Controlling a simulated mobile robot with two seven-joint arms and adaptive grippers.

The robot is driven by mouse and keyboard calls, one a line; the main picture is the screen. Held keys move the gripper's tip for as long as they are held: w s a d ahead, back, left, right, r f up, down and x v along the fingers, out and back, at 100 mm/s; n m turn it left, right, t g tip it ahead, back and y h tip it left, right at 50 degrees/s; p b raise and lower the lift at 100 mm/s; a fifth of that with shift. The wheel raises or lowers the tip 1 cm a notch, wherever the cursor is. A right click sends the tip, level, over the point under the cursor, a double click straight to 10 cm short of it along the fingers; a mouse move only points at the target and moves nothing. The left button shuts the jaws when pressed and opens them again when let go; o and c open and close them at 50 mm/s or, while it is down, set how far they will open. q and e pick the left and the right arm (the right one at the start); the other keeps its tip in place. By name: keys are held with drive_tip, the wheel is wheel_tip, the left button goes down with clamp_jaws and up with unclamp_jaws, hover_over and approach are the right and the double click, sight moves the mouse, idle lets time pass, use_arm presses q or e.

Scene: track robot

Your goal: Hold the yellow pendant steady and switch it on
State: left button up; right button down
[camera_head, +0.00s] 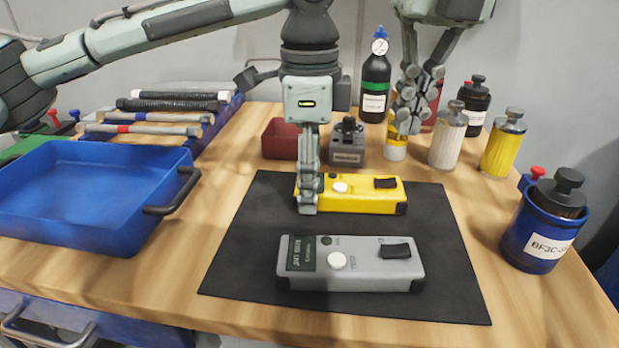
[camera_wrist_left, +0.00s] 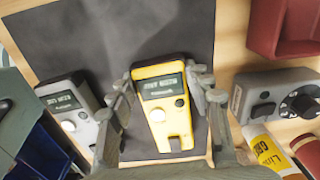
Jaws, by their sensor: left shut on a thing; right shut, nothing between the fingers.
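The yellow pendant (camera_head: 362,196) lies flat on the black mat (camera_head: 245,240), with a white round button and a black switch on top. My left gripper (camera_head: 308,200) is shut on the pendant near its left end. The left wrist view shows the yellow pendant (camera_wrist_left: 165,110) between the two fingers, its dark display and white button facing up. I cannot tell which way its switch is set. My right gripper (camera_head: 405,122) is shut and empty, apart from the pendant, in front of or above a small yellow-and-white bottle (camera_head: 395,152), which it partly hides.
A grey pendant (camera_head: 350,275) lies on the mat nearer the front. A grey device with a knob (camera_head: 347,148) and a dark red bin (camera_head: 282,138) stand behind. Several bottles stand at the right, with a blue canister (camera_head: 535,235). A blue tray (camera_head: 90,195) is at left.

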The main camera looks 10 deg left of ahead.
sight(393, 180)
drive_tip(key=m, duration=0.3)
drive_tip(key=w+m, duration=0.1)
drive_tip(key=m, duration=0.2)
drive_tip(key=f+m, duration=0.1)
drive_tip(key=m, duration=0.2)
drive_tip(key=shift+w+a+g+h, duration=0.1)
drive_tip(key=shift+w+g+h, duration=0.3)
drive_tip(key=shift+f, duration=2.65)
drive_tip(key=shift+f, duration=0.3)
